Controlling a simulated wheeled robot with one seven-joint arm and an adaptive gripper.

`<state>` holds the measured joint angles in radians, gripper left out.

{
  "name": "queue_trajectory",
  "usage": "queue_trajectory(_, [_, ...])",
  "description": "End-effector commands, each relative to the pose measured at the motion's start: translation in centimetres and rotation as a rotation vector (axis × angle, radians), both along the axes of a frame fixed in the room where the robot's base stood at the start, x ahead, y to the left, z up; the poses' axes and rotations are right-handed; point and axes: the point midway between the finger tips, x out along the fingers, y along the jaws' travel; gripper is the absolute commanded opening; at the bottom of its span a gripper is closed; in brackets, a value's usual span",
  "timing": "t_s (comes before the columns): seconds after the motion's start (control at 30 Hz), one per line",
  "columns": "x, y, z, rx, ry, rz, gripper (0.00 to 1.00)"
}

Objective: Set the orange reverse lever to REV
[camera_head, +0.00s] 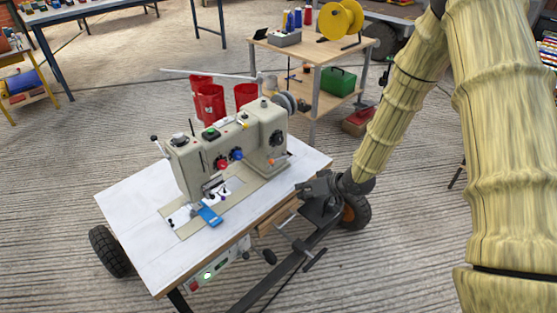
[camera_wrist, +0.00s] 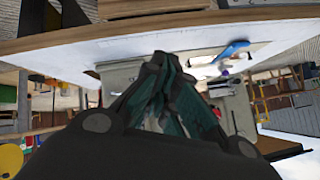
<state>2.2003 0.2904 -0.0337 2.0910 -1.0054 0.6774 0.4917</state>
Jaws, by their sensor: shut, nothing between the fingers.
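A beige sewing machine (camera_head: 225,140) stands on a white-topped table (camera_head: 125,205). A small orange part, likely the reverse lever (camera_head: 289,162), shows low at the right end of the machine's body. It is too small for me to read its setting or any REV mark. My gripper (camera_head: 301,188) is at the table's right edge, just below and right of the orange part, with its fingers pointing toward the machine. A gap seems to lie between them. In the wrist view the dark fingers (camera_wrist: 158,62) are together and empty; they hide part of the machine, and I cannot make out the orange part there.
Red bins (camera_head: 210,103) stand behind. A wooden workbench (camera_head: 300,50) with a yellow reel (camera_head: 341,19) is farther back.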

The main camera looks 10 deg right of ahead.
Motion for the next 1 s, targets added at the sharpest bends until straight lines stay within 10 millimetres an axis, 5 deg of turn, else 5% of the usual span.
queue_trajectory(0.13, [4.4,-1.5,5.1,0.016,-0.106,0.062,0.00])
queue_trajectory(0.37, [7.0,-2.9,9.4,0.018,-0.180,0.116,0.00])
queue_trajectory(1.0, [8.2,-2.0,8.8,0.015,-0.187,0.128,0.00])
